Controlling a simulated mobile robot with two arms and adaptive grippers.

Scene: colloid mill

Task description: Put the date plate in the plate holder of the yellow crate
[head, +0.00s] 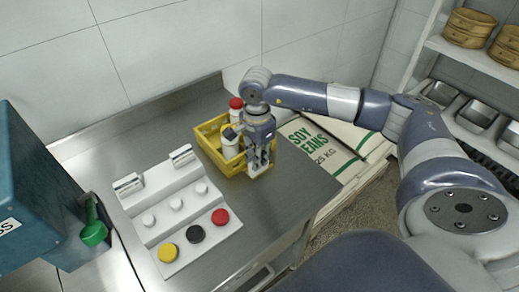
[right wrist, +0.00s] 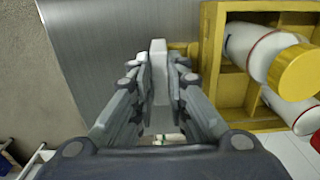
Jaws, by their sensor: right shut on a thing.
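My right gripper (head: 260,160) is at the near right side of the yellow crate (head: 208,133). In the right wrist view its fingers (right wrist: 159,85) are shut on a thin white piece, the date plate (right wrist: 158,58), seen edge-on. The crate (right wrist: 213,50) is to the right of the plate there. A small yellow part (right wrist: 184,47), probably the plate holder, juts from the crate wall beside the plate's far end. I cannot tell whether the plate touches it or sits in it. In the head view the gripper hides the plate and holder. My left gripper is not in view.
The crate holds white bottles (head: 230,145), one with a yellow cap (right wrist: 296,73). A red-capped bottle (head: 236,104) stands at its back. Soy bean sacks (head: 322,150) lie right.

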